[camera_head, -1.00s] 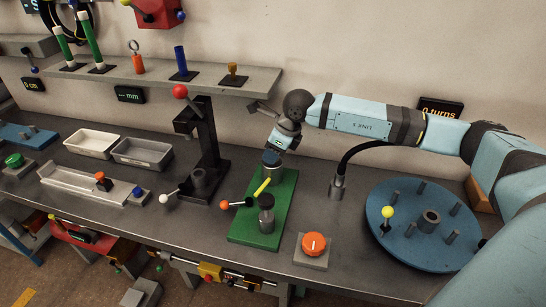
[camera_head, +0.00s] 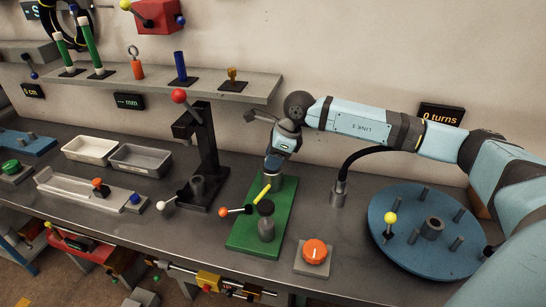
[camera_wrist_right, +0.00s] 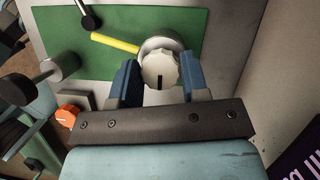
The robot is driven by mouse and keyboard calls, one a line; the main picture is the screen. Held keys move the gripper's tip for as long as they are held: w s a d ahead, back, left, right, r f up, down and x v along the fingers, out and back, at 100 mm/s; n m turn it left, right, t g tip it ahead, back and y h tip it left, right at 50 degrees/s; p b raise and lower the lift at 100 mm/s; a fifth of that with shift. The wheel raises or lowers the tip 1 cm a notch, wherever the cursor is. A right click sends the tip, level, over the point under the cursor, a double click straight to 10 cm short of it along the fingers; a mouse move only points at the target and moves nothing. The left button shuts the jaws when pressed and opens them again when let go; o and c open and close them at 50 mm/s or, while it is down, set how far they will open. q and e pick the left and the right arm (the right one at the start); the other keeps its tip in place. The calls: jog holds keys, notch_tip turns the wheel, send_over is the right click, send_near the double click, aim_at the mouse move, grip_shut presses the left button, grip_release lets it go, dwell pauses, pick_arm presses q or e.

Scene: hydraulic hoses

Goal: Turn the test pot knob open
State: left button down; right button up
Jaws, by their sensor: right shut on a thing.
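The test pot knob, pale grey and ribbed with a black mark (camera_wrist_right: 160,72), sits at the far end of the green plate (camera_head: 250,235). In the right wrist view, the mark points down toward my gripper's body. My right gripper (camera_wrist_right: 160,82) has a blue finger on each side of the knob and is shut on it. In the head view, my right gripper (camera_head: 273,166) reaches down to the plate's far end and mostly hides the knob. A yellow lever (camera_head: 262,191) stands close in front. My left gripper is not in view.
A dark-capped grey cylinder (camera_head: 266,222) and an orange-tipped lever (camera_head: 224,212) are near the plate's front. An orange knob (camera_head: 315,251) is at right front. A black press stand (camera_head: 208,165) stands left, a hose fitting (camera_head: 339,193) right, and a shelf (camera_head: 255,90) behind.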

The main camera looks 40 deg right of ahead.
jog(key=o, duration=0.9)
jog(key=shift+d+r, duration=0.1)
jog(key=shift+r, duration=0.1)
pick_arm(q)
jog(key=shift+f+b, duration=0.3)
jog(key=shift+b, duration=0.5)
pick_arm(e)
jog(key=s+d, duration=0.2)
jog(key=d, duration=0.1)
jog(key=s+d, duration=0.5)
jog(key=d, duration=0.1)
jog(key=shift+s+d+r, duration=0.3)
jog(key=shift+d+r, duration=0.05)
jog(key=shift+d, duration=0.05)
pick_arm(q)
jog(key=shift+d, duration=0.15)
pick_arm(e)
jog(key=shift+r, duration=0.1)
